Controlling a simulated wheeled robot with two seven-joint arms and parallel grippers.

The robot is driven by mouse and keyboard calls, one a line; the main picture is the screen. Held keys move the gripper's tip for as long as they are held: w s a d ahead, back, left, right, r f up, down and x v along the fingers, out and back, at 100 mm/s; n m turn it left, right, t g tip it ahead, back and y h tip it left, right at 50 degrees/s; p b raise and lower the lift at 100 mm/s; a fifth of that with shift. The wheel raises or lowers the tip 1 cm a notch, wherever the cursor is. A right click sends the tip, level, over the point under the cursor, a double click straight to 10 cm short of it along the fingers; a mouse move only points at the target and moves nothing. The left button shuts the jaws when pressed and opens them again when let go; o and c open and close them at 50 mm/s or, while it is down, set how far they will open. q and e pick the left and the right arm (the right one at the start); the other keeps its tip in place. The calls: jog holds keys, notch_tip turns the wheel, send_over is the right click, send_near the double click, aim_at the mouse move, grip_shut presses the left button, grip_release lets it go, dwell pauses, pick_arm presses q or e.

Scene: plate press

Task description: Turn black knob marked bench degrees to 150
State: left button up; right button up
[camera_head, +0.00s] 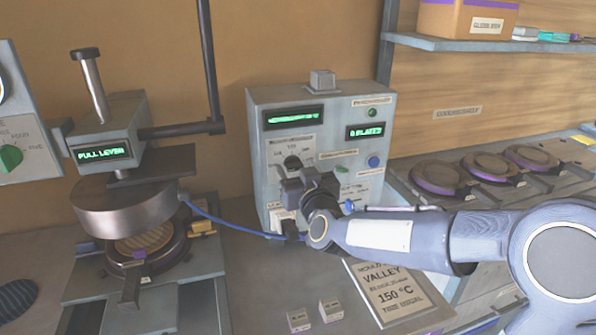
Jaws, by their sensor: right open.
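The grey control box (258,140) stands upright at the back middle of the bench. A black knob (292,162) sits on its front, under a white dial scale (291,145) whose figures are too small to read surely. My right gripper (296,183) comes in from the right and is open just in front of the box. It is at and just below the knob and hides part of the panel there. I cannot tell whether its fingers touch the knob. A card on the bench (392,290) reads "VALLEY" and "150 °C". My left gripper is out of view.
The press (125,210) stands at left, its display reading "PULL LEVER". A blue cable (225,224) runs from it to the box. Two small white blocks (299,320) lie in front. Several round plates (437,178) sit on the right rack. A panel with a green knob (10,157) is far left.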

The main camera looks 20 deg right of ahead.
jog(key=c, duration=1)
